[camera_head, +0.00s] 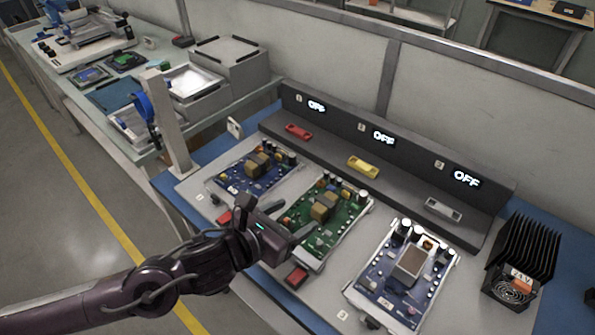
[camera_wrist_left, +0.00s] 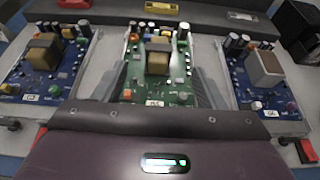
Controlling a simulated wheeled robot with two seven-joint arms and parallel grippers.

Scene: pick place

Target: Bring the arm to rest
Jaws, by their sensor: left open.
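My left arm (camera_head: 130,290) reaches in from the lower left in the head view. Its gripper (camera_head: 293,222) is open and empty, in front of and above the green circuit board (camera_head: 318,232). In the left wrist view the two fingers stand to either side of the green board (camera_wrist_left: 158,85), with nothing between them that I can see held. My right gripper shows in neither view.
A blue board (camera_head: 255,171) lies left and another (camera_head: 400,275) right. Behind them a dark panel (camera_head: 400,178) has several "OFF" displays. A finned heat sink with fan (camera_head: 525,260) stands at right. A grey post (camera_head: 168,125) rises at left.

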